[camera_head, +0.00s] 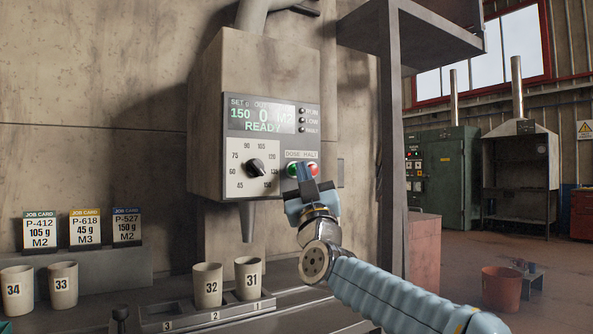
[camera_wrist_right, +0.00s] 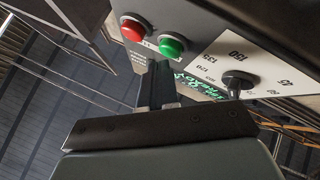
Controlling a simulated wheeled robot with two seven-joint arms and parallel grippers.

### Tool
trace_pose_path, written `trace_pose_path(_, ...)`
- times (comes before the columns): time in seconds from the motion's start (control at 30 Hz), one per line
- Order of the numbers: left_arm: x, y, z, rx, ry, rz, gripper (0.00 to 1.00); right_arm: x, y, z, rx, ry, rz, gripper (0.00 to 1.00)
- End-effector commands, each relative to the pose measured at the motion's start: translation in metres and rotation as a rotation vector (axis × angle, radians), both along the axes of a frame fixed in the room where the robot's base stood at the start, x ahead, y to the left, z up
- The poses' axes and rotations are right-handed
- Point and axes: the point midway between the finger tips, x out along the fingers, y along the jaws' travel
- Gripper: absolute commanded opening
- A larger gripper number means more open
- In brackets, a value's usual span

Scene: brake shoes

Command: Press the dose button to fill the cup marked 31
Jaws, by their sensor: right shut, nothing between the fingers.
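The dispenser (camera_head: 283,60) has a green dose button (camera_head: 292,169) and a red button (camera_head: 313,168) under a "DOSE HALT" label. Both show in the wrist view, the green button (camera_wrist_right: 172,45) right of the red button (camera_wrist_right: 132,28). My right gripper (camera_head: 305,174) is shut and empty, its tips in front of the buttons; in the wrist view the tips (camera_wrist_right: 158,70) lie close to the green button, contact unclear. The cup marked 31 (camera_head: 248,281) stands upright below the nozzle (camera_head: 247,222). The display (camera_head: 262,116) reads SET 150, 0, M2, READY. My left gripper is out of view.
The cup marked 32 (camera_head: 207,287) stands left of cup 31 on the numbered rail (camera_head: 185,318). Cups 34 (camera_head: 17,290) and 33 (camera_head: 63,286) stand at left, below job cards (camera_head: 85,229). The dose dial (camera_head: 255,168) is left of the buttons. A metal post (camera_head: 391,140) stands at right.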

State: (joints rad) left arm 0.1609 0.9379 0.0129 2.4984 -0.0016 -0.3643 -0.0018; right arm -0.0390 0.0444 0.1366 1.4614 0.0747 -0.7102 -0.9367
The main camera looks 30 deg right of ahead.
Motion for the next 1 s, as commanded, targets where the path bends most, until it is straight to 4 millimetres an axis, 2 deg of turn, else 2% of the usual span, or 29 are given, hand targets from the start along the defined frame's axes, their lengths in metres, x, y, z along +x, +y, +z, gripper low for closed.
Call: trace_pose_path(1.0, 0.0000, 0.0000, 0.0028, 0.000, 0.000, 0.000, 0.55, 0.0086, 0.0007, 0.0000, 0.000, 0.000, 0.000, 0.00)
